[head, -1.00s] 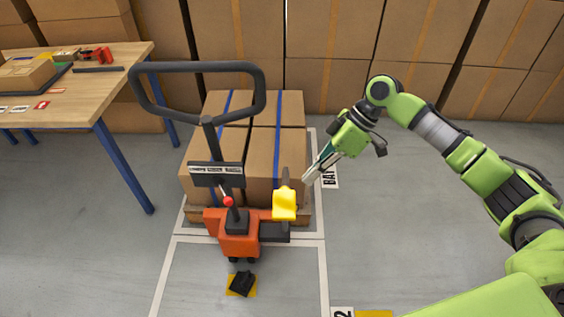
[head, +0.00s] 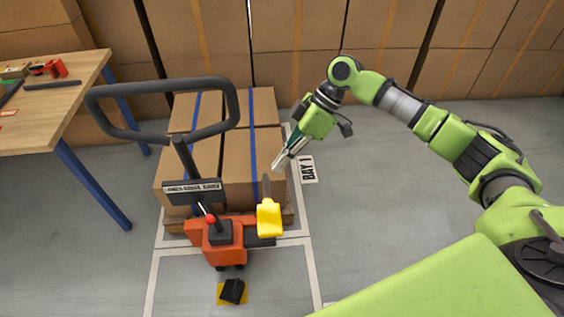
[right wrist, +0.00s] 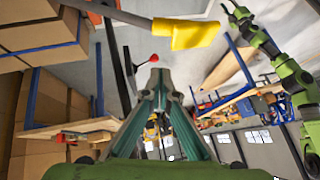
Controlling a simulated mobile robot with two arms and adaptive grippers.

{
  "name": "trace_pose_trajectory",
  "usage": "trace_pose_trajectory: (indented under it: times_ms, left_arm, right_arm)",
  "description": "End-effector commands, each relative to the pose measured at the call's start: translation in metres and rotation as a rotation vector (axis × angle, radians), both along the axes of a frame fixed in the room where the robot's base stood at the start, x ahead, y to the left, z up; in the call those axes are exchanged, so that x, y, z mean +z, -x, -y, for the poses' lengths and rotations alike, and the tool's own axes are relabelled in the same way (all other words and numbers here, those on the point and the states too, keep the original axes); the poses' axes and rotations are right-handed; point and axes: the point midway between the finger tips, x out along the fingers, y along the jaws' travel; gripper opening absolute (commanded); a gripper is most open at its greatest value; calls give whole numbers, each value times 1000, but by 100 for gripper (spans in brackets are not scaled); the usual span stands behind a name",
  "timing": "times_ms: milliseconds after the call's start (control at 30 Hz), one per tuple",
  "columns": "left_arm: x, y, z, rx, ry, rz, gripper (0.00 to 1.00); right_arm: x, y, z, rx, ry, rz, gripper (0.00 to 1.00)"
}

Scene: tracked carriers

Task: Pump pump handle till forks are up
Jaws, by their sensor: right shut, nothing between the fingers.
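The orange pallet truck (head: 215,252) stands with its tall black looped handle (head: 162,82) upright. A yellow pad (head: 269,218) on a short dark lever sticks out at its right; I cannot tell whether it or the looped handle is the pump handle. The yellow pad also shows at the top of the right wrist view (right wrist: 190,33). My right gripper (head: 277,168) is shut and empty, just above and right of the lever, apparently apart from it. The forks are hidden under the loaded pallet. A green arm in the right wrist view (right wrist: 238,14) appears to be my left; its jaws are unclear.
Cartons (head: 240,170) with blue straps sit on the pallet. A wooden table (head: 50,110) with blue legs stands at the left. Stacked boxes (head: 380,60) line the back. A black object (head: 232,291) lies on a yellow floor square.

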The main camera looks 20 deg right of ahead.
Motion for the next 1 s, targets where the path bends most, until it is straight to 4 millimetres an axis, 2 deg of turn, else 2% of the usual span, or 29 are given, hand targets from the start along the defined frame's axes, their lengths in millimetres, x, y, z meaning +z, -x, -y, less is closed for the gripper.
trace_pose_trajectory:
  times_ms: [333,500,700,1000]
  left_arm:
    - [17,0,0,0,0,0,35]
    - [23,0,1,0,1,0,35]
    - [25,0,1,0,1,1,35]
    - [24,-1,1,0,1,1,35]
  right_arm:
    - [-58,5,-45,2,0,-3,0]
    - [-82,12,-38,-1,2,-3,0]
    - [-94,15,-37,-1,0,-1,0]
    - [-95,16,-37,-1,0,-1,0]
